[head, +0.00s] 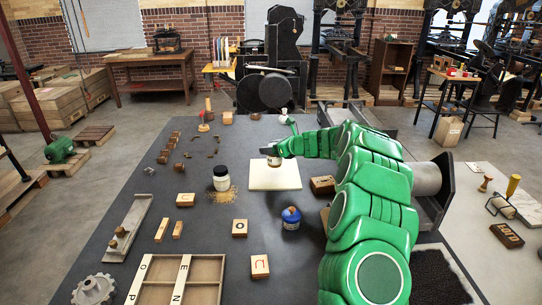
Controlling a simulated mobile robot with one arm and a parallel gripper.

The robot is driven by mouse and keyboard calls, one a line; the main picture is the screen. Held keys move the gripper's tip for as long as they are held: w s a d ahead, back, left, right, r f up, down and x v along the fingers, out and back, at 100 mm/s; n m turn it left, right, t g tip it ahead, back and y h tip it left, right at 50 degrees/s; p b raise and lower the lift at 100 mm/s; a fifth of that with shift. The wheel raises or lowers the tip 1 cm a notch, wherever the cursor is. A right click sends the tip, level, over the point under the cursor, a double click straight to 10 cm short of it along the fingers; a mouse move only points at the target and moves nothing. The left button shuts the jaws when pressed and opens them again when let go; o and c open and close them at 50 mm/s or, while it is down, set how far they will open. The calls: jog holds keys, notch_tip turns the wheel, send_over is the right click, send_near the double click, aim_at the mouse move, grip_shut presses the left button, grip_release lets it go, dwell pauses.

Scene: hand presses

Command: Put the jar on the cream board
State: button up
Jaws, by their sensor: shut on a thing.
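The cream board (262,184) lies flat on the dark worktop near the middle. My gripper (272,152) reaches in from the right over the board's far part. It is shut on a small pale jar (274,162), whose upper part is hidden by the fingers. The jar looks upright, over or on the board; I cannot tell whether it touches. Another cream jar with a black lid (221,179) stands left of the board, beside scattered golden grains.
A blue pot (291,218) stands in front of the board, and a brown wooden block (322,185) is at its right. Letter blocks (240,228) and a wooden tray (207,262) lie nearer.

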jog(key=shift+w+a+f, duration=0.1)
jog(key=shift+w+f, duration=0.3)
jog(key=shift+f, duration=1.45)
jog(key=shift+f, duration=0.1)
jog(key=o, duration=1.2)
